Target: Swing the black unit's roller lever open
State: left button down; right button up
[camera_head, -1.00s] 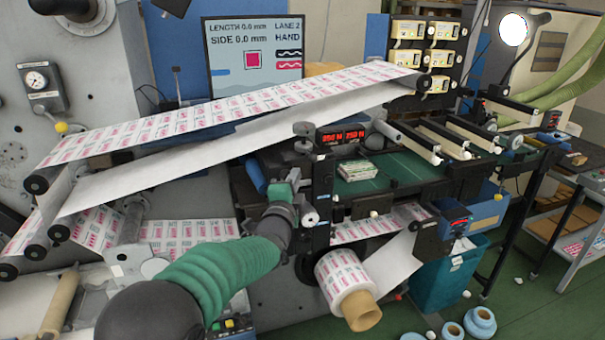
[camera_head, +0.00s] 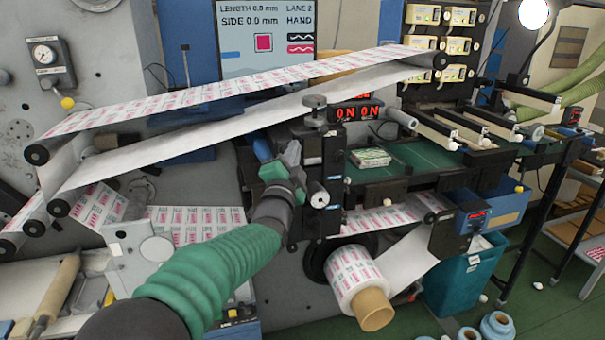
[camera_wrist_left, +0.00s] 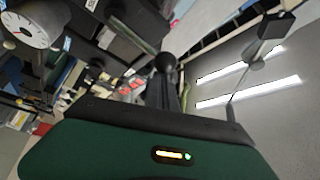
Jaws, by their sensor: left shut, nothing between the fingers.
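The black unit (camera_head: 326,152) stands at the middle of the head view, with a round knob on top and a small pale roller (camera_head: 319,196) at its lower front. My left gripper (camera_head: 276,162) is shut and empty just left of the unit's upper part. Whether it touches the unit, I cannot tell. I cannot pick out the roller lever clearly in the head view; the gripper partly covers that side. In the left wrist view a dark ball-ended part (camera_wrist_left: 167,64) stands up at the middle; I cannot tell whether it is the lever. My right gripper is not in view.
A printed web (camera_head: 240,90) runs above on rollers. A printed roll (camera_head: 350,275) on a brown core hangs below the unit. A red display (camera_head: 357,113) and a green conveyor bed (camera_head: 410,158) lie right of the unit. A teal bin (camera_head: 462,275) stands lower right.

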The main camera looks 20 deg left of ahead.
pick_arm(q)
jog(key=s+a+f+n+y+b, duration=0.3)
jog(key=a+n+y+b, duration=0.2)
jog(key=n+b, duration=0.7)
jog(key=shift+f+t+y+b, duration=0.3)
jog(key=shift+y+b, duration=0.3)
jog(key=shift+y, duration=0.4)
jog(key=shift+s, duration=0.1)
